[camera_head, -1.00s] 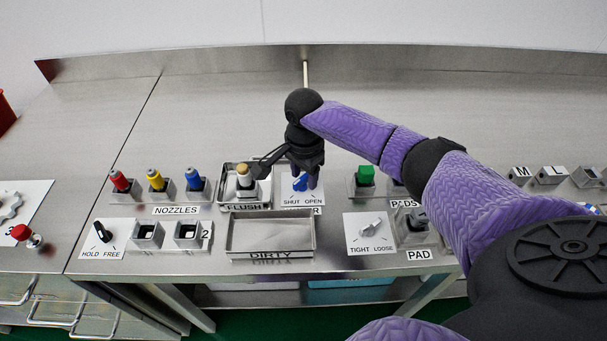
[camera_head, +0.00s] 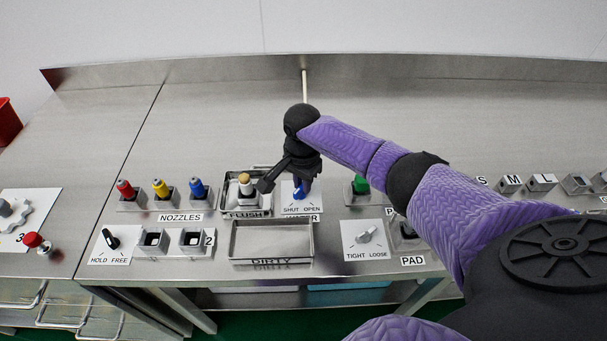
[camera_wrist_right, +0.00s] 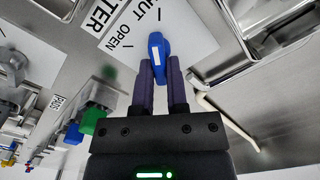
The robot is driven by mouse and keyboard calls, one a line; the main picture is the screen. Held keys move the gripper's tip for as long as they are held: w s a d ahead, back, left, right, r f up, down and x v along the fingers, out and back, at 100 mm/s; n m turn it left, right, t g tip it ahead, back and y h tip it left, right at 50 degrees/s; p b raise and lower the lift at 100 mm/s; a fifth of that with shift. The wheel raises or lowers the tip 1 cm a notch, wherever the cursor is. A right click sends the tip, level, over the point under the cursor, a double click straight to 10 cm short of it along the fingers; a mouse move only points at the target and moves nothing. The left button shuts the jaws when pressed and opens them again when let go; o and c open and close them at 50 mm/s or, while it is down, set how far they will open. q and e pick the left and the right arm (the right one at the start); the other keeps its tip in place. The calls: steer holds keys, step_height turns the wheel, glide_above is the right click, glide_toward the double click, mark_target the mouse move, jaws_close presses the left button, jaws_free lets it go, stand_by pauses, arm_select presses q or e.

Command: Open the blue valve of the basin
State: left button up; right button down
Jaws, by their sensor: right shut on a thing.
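The blue valve (camera_head: 297,190) is a small blue handle on a white plate (camera_head: 301,209) marked SHUT and OPEN, right of the FLUSH tray. In the right wrist view the blue valve (camera_wrist_right: 157,52) has a white mark along it. My right gripper (camera_head: 302,186) comes down on the valve from above. Its two dark fingers (camera_wrist_right: 159,75) are shut on the blue handle, one on each side. The gripper hides part of the handle in the head view. My left gripper is not in view.
The empty DIRTY tray (camera_head: 271,256) lies in front. A green-topped piece (camera_head: 361,184) stands to the right. The steel counter behind is clear.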

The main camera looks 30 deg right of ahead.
steer(key=shift+r+n+p, duration=0.3)
steer(key=shift+n+p, duration=0.6)
steer(key=shift+p, duration=0.15)
steer(key=shift+f+n+p, duration=0.2)
steer(key=shift+n+p, duration=0.15)
steer(key=shift+n, duration=0.55)
steer(key=n, duration=0.4)
steer(key=shift+w+a+f+n+p, duration=0.1)
steer(key=shift+a+n+p, duration=0.05)
steer(key=shift+n+p, duration=0.2)
steer(key=n, duration=0.6)
steer(key=shift+a, duration=0.1)
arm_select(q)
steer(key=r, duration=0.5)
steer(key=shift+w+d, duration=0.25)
arm_select(e)
steer(key=shift+n, duration=0.45)
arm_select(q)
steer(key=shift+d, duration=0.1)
arm_select(e)
steer(key=shift+w, duration=0.1)
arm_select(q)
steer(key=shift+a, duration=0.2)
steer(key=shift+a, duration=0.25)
arm_select(e)
steer(key=c, duration=0.6)
jaws_free()
steer(key=shift+c, duration=0.2)
